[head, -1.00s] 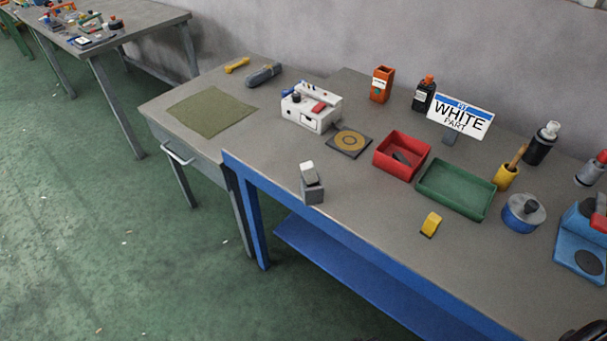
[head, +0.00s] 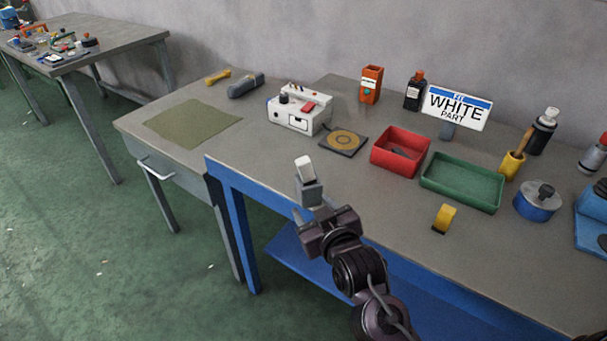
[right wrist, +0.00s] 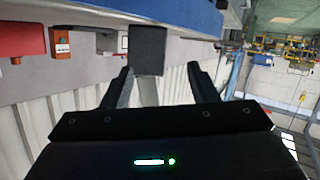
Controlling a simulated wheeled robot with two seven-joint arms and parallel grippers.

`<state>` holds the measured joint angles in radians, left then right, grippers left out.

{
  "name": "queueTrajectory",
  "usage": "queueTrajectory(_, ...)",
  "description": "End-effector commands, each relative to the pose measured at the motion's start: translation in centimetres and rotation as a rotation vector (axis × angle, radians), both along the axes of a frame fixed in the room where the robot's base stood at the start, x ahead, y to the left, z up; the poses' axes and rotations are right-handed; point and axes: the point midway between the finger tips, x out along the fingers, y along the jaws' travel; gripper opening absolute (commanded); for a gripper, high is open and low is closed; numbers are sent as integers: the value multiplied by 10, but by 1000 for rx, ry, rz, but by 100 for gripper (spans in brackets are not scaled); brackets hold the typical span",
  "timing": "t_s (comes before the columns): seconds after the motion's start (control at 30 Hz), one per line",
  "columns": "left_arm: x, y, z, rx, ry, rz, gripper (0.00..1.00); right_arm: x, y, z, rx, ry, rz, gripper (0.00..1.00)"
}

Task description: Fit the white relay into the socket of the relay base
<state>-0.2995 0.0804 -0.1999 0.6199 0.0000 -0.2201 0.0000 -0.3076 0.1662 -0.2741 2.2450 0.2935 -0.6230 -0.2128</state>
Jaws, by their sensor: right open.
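A white box (head: 298,115) with a black knob and red part, possibly the relay base, stands farther back. My left gripper is not in view.
A black mat with a tan ring (head: 344,141), a red bin (head: 400,150) and a green tray (head: 461,182) lie to the right. A yellow object (head: 444,218) lies near the front edge. A sign (head: 457,107) stands behind. A cloth (head: 193,122) lies left.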

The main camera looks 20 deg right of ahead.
Motion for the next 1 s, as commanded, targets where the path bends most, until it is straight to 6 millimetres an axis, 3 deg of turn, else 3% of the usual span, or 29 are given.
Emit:
queueTrajectory(0.1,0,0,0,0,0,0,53,15,-1,25,-22,-140,-17,54)
queueTrajectory(0.3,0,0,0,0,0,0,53,27,-3,50,-49,-278,-38,54)
queueTrajectory(0.83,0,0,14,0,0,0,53,92,-4,53,-51,-288,-40,54)
queueTrajectory(1.0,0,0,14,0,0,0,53,104,-4,52,-51,-287,-40,54)
